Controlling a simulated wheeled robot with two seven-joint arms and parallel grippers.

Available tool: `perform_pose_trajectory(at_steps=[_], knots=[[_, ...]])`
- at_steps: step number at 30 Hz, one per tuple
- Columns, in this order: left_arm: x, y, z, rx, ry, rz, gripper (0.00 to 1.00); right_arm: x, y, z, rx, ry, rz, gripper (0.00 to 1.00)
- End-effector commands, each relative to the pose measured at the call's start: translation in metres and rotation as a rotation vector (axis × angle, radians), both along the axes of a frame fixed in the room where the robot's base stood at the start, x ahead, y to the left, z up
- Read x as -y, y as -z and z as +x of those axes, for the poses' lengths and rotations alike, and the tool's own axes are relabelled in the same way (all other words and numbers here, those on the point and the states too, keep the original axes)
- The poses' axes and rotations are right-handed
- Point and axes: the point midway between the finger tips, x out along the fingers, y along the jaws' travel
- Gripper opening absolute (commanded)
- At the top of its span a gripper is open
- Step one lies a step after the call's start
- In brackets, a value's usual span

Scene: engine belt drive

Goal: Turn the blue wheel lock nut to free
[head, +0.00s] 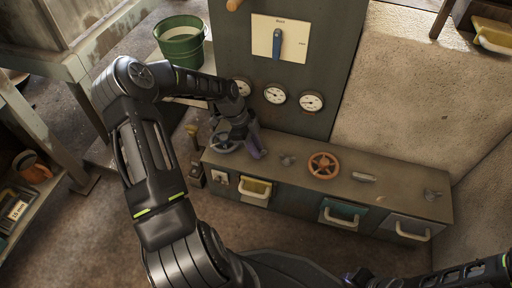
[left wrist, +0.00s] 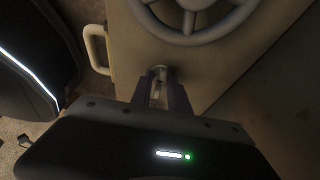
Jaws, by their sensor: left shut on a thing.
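The blue wheel (head: 223,143) looks grey-blue and lies on the left part of the long bench top. Its rim and spokes show at the top of the left wrist view (left wrist: 192,36). The nut's turn angle cannot be read. My right arm enters at the lower right; its gripper is not clear.
An orange wheel (head: 323,165) and a small wing-shaped piece (head: 288,159) sit farther right on the bench top (head: 395,188). A panel with gauges (head: 275,94) rises behind. Drawers with handles (head: 342,215) line the front. A green bucket (head: 181,44) stands back left.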

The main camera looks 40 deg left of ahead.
Motion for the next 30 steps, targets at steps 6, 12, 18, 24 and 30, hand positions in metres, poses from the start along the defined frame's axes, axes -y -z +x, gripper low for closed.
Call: perform_pose_trajectory(at_steps=[6, 12, 18, 24, 30], knots=[[0.0, 0.0, 0.0, 0.0, 0.0, 0.0, 0.0, 0.0, 0.0, 0.0, 0.0, 0.0, 0.0, 0.36], [0.0, 0.0, 0.0, 0.0, -0.003, 0.0, 0.0, 0.0, 0.0, 0.0, 0.0, 0.0, 0.0, 0.36], [0.0, -0.001, 0.0, -0.001, -0.035, 0.001, 0.0, 0.0, -0.004, -0.001, -0.001, 0.0, -0.001, 0.36], [0.001, -0.003, -0.001, -0.001, -0.118, 0.0, 0.0, -0.001, -0.011, -0.002, -0.002, -0.001, -0.002, 0.36], [0.001, -0.004, -0.002, -0.001, -0.26, 0.001, 0.0, -0.001, -0.022, -0.004, -0.004, -0.003, -0.003, 0.36]])
